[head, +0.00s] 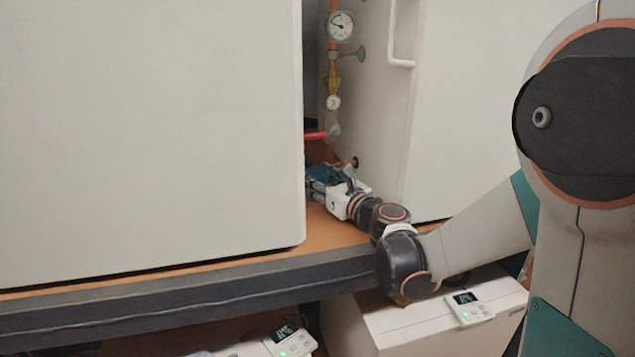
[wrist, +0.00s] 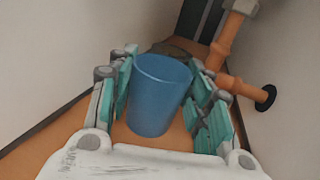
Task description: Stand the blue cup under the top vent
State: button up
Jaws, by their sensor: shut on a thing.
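The blue cup (wrist: 158,98) is between the two fingers of my gripper (wrist: 160,95) in the wrist view. Its open rim faces up toward the camera and it looks upright, slightly tilted in the picture. The fingers touch its sides. In the head view my gripper (head: 322,178) reaches into the narrow gap between two white cabinets, low over the orange shelf (head: 335,232). The cup is mostly hidden there by the gripper and the left cabinet. I cannot tell whether the cup's base touches the shelf. No top vent can be made out with certainty.
White cabinets stand left (head: 150,130) and right (head: 480,110) of the gap. An orange pipe (wrist: 225,50) with a side stub runs close right of the gripper; gauges (head: 340,26) sit above. White boxes with control panels (head: 466,308) are below the shelf.

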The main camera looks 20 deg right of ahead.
jog(key=shift+s+r, duration=0.15)
jog(key=shift+s, duration=0.05)
jog(key=o, duration=0.7)
jog(key=shift+w+f, duration=0.1)
jog(key=shift+f, duration=0.1)
jog(key=shift+r, duration=0.25)
jog(key=p+v, duration=0.1)
jog(key=v, duration=1.1)
